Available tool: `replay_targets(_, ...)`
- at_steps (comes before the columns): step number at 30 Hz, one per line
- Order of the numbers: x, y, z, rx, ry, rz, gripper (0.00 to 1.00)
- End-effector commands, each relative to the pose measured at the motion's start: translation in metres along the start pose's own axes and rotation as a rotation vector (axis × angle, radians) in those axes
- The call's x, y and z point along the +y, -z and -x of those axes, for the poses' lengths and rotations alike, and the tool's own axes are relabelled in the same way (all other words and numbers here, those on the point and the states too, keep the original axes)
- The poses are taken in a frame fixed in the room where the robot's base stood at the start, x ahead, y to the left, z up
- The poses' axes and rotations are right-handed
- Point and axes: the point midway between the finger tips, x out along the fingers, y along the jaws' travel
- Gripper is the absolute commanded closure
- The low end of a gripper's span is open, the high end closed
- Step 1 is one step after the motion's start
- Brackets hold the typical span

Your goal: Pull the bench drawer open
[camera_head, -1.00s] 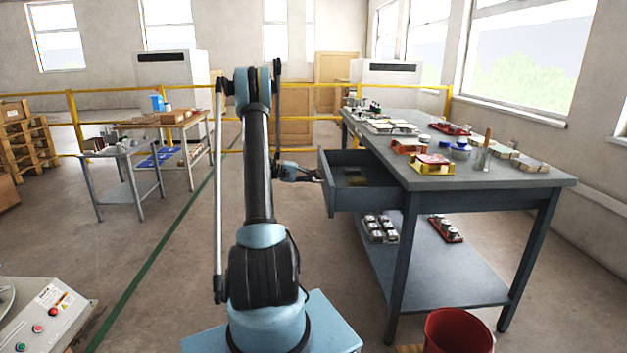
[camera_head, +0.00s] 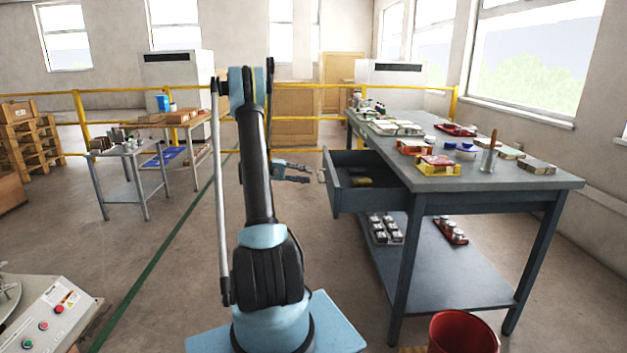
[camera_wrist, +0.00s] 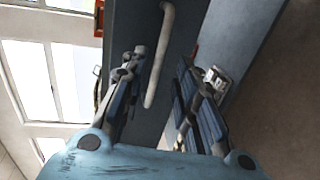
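The bench drawer (camera_head: 375,201) is pulled out from the left side of the grey workbench (camera_head: 480,183). Its inside shows, with a small yellowish thing in it. My gripper (camera_head: 308,174) is just left of the drawer front, with a small gap to the handle (camera_head: 322,175). In the wrist view, the fingers of my gripper (camera_wrist: 158,72) are spread apart with nothing held. The pale bar handle (camera_wrist: 157,60) shows beyond and between them, on the grey drawer front (camera_wrist: 182,35).
Boxes, tins and trays stand on the bench top. A red bucket (camera_head: 463,333) is on the floor by the near bench leg. A small grey table (camera_head: 127,150) stands at the left. The floor left of the drawer is clear.

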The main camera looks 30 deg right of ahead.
Motion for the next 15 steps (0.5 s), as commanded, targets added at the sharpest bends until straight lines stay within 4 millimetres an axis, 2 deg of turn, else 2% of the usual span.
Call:
replay_targets(1, 0.000, 0.000, 0.010, 0.003, 0.000, 0.001, 0.72)
replay_targets(6, -0.001, 0.001, 0.035, 0.002, 0.000, 0.000, 0.72)
replay_targets(10, -0.001, 0.000, 0.046, 0.000, 0.000, 0.000, 0.72)
replay_targets(15, -0.001, 0.000, 0.050, 0.000, 0.000, 0.000, 0.72)
